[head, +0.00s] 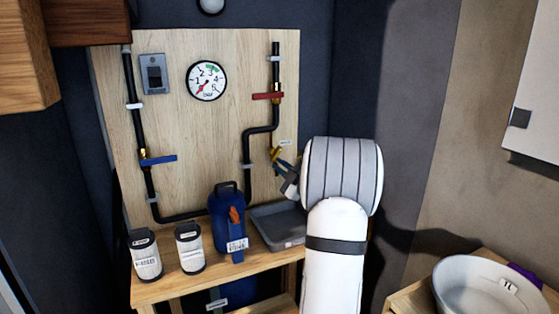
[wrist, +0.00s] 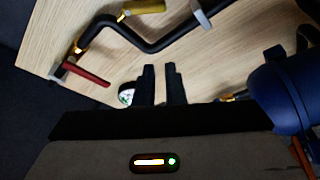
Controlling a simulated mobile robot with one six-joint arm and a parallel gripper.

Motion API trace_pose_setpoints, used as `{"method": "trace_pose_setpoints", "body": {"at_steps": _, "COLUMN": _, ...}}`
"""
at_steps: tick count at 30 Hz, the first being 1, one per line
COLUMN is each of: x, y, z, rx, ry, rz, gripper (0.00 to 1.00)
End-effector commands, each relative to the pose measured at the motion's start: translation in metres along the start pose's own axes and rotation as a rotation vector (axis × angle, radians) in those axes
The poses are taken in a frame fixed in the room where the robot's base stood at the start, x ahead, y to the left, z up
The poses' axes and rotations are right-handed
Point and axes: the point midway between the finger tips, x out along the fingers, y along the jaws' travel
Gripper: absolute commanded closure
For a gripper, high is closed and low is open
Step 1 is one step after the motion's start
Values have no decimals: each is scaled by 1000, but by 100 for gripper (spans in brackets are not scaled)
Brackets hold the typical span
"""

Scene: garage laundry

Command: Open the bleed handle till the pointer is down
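The yellow bleed handle (head: 275,154) is on the lower right pipe of the wooden board, partly hidden by my gripper in the head view. It also shows at the top edge of the wrist view (wrist: 143,7), beyond and left of my fingertips. My gripper (wrist: 160,66) is open, with an empty gap between its dark fingers. In the head view my gripper (head: 287,178) is just below the handle, largely hidden by my arm; contact cannot be told there.
A red-handled valve (head: 267,96) is above the bleed handle, and a blue-handled valve (head: 158,160) is at left. Below are a grey tray (head: 283,241), a blue jug (head: 226,205) and two white canisters (head: 147,262) on a wooden bench. A white basin (head: 480,290) stands right.

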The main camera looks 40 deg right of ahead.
Motion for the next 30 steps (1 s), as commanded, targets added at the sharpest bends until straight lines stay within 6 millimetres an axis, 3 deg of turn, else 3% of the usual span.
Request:
{"method": "trace_pose_setpoints", "body": {"at_steps": 3, "x": 23, "y": -1, "z": -1, "rx": 1, "ry": 2, "rz": -2, "gripper": 100}}
{"method": "trace_pose_setpoints", "body": {"at_steps": 12, "x": 87, "y": -1, "z": -1, "rx": 1, "ry": 1, "rz": -2, "gripper": 100}}
{"method": "trace_pose_setpoints", "body": {"at_steps": 19, "x": 76, "y": 0, "z": 30, "rx": 1, "ry": -4, "rz": 0, "gripper": 100}}
{"method": "trace_pose_setpoints", "body": {"at_steps": 30, "x": 73, "y": 0, "z": 38, "rx": 0, "ry": -2, "rz": 0, "gripper": 100}}
